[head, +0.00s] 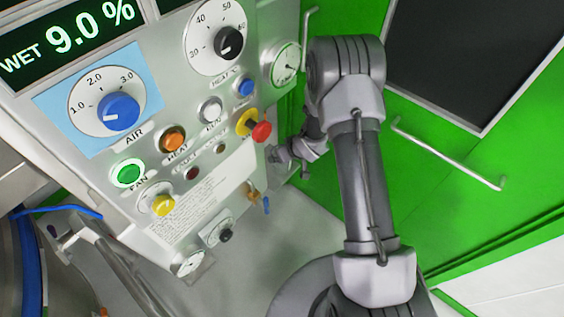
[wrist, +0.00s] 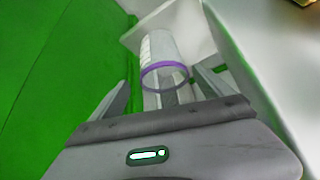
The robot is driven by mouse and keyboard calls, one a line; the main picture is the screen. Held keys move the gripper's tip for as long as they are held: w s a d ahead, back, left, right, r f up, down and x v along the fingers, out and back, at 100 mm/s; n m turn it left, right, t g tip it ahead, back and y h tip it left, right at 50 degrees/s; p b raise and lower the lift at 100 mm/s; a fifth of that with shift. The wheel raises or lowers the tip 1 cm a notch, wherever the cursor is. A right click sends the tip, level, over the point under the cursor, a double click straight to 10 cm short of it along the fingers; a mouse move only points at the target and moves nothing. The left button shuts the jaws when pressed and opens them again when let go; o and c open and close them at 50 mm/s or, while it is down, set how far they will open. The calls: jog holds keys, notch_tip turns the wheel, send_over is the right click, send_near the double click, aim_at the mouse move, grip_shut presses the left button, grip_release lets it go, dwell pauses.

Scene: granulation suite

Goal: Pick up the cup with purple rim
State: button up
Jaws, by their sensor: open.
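The cup with the purple rim (wrist: 165,66) is clear, with white markings on its side. In the wrist view it is just beyond and between the two fingers of my gripper (wrist: 161,78). Its purple rim is the end nearer to me. The fingers are open, one on each side, and I cannot tell whether either touches the cup. In the head view my gripper (head: 278,155) is small, beside the right edge of the control panel. I cannot make out the cup there.
The control panel (head: 205,125) with knobs, buttons and a red-and-yellow stop button (head: 261,131) stands close left of my gripper. A green wall (head: 440,165) with a metal handle (head: 447,155) is on the right. A pale ledge (wrist: 190,25) lies behind the cup.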

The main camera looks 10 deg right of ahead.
jog(key=b+x, duration=0.1)
jog(key=x, duration=0.1)
jog(key=b+x, duration=0.1)
jog(key=x, duration=0.3)
jog(key=shift+w+a+f+b, duration=0.15)
jog(key=shift+a+f+b, duration=0.2)
jog(key=shift+b, duration=0.05)
jog(key=shift+r, duration=0.1)
jog(key=shift+c, duration=0.3)
jog(key=c, duration=1.3)
